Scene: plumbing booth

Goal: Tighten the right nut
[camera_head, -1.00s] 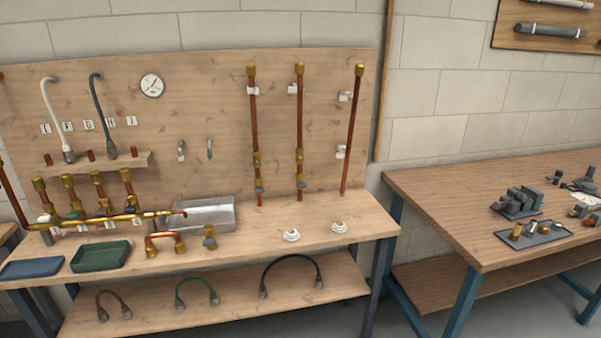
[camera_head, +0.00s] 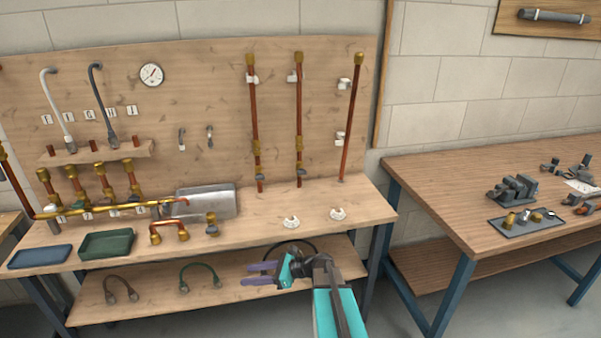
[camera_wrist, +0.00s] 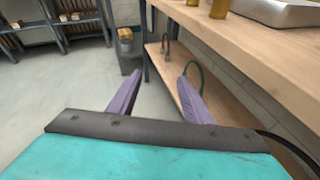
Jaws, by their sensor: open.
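A short copper U-shaped pipe (camera_head: 168,225) stands on the bench with a left brass nut (camera_head: 155,237) and a right brass nut (camera_head: 183,233) at its lower ends. Other brass nuts sit on the wall pipes, so I cannot tell for sure which one is the right nut. My gripper (camera_head: 252,274) is in front of the bench, below the top and in front of the lower shelf, to the right of the U-shaped pipe. Its purple fingers are apart and empty, also in the wrist view (camera_wrist: 160,78). Brass fittings (camera_wrist: 218,8) show at the wrist view's top edge, cut off.
Hoses lie on the lower shelf (camera_head: 225,280). A second table (camera_head: 440,190) stands at the right. Floor is open in front.

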